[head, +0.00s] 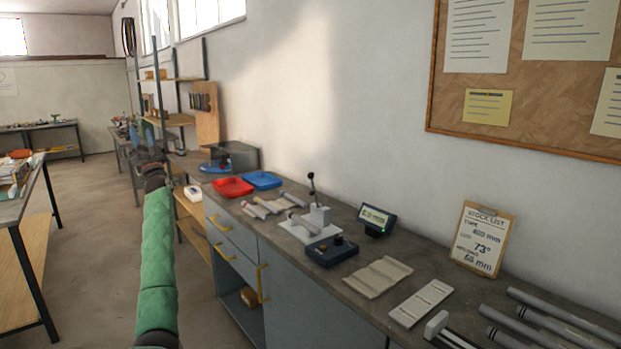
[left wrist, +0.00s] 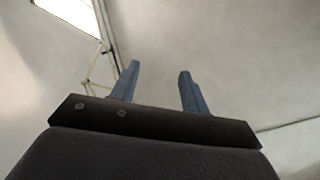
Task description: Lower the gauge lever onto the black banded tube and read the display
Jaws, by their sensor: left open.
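The gauge (head: 306,226) is a pale block on a white plate on the bench, with a dark-knobbed lever (head: 312,188) standing upright. A short grey tube seems to lie at its left side; I cannot tell any black bands on it. The small dark display (head: 376,220) stands to the right with a lit face, too small to read. My left gripper (head: 151,138) is raised at the end of the green arm, far left of the gauge. It is open and empty, with two blue fingers apart in the left wrist view (left wrist: 157,88). My right gripper is out of view.
A dark blue control box (head: 331,251) sits in front of the gauge. Red (head: 233,187) and blue (head: 263,180) trays and loose tube pieces (head: 265,208) lie left. The floor left is clear.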

